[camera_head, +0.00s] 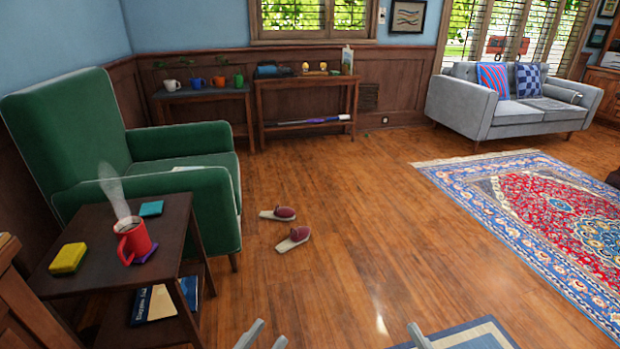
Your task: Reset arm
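My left gripper (266,338) shows at the bottom edge of the head view, left of centre. Its two grey fingertips stand apart with a gap between them, and nothing shows in the gap. My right gripper (418,336) shows only as one grey tip at the bottom edge, right of centre. Whether it is open or shut is hidden below the frame.
A dark side table (80,276) at lower left bears a steaming red mug (134,241) and a yellow sponge-like block (68,259). A green armchair (205,200) stands behind it. Slippers (293,240) lie on open floor. A blue-bordered mat (478,333) lies at bottom right.

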